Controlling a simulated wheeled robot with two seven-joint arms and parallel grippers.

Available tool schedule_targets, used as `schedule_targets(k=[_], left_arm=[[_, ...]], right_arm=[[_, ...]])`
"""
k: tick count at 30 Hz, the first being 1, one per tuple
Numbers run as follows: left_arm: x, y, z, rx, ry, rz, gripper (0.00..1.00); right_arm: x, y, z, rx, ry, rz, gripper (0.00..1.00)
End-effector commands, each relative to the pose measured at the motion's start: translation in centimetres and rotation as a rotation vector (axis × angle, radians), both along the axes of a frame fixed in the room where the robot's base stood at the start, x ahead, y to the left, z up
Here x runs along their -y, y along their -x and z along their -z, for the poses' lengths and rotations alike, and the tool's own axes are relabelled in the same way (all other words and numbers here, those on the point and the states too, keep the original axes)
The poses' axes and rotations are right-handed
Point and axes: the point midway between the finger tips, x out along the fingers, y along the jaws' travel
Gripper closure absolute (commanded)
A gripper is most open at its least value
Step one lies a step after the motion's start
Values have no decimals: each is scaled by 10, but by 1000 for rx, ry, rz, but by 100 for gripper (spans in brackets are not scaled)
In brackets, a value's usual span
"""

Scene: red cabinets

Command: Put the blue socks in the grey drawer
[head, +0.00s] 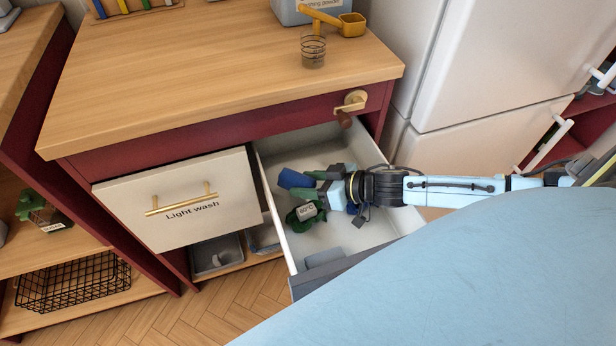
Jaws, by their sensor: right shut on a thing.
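The open drawer with a grey front (345,272) stands pulled out under the counter's right side, its white inside showing. My right gripper (318,184) reaches in from the right, low inside this drawer, and is shut on the blue socks (294,179). Part of the blue socks sticks out left of the fingertips; the rest is hidden by the gripper. Whether they touch the drawer floor is hard to tell. My left gripper is not in view.
A cream "Light wash" drawer front (180,199) is to the left. The wooden counter (200,75) is above, with a glass (313,50) near its edge. A white fridge (490,60) stands right.

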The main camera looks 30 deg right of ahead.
Motion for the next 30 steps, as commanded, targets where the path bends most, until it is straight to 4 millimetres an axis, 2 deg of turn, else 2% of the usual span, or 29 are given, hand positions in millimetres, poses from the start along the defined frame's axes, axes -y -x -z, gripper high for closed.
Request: schedule_targets(k=[17,18,22,30], left_arm=[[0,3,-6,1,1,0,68],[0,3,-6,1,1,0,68],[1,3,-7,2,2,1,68],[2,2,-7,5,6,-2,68]], right_arm=[[0,0,12,0,0,0,73],[0,0,12,0,0,0,47],[0,0,12,-1,1,0,30],[0,1,13,-2,0,0,29]])
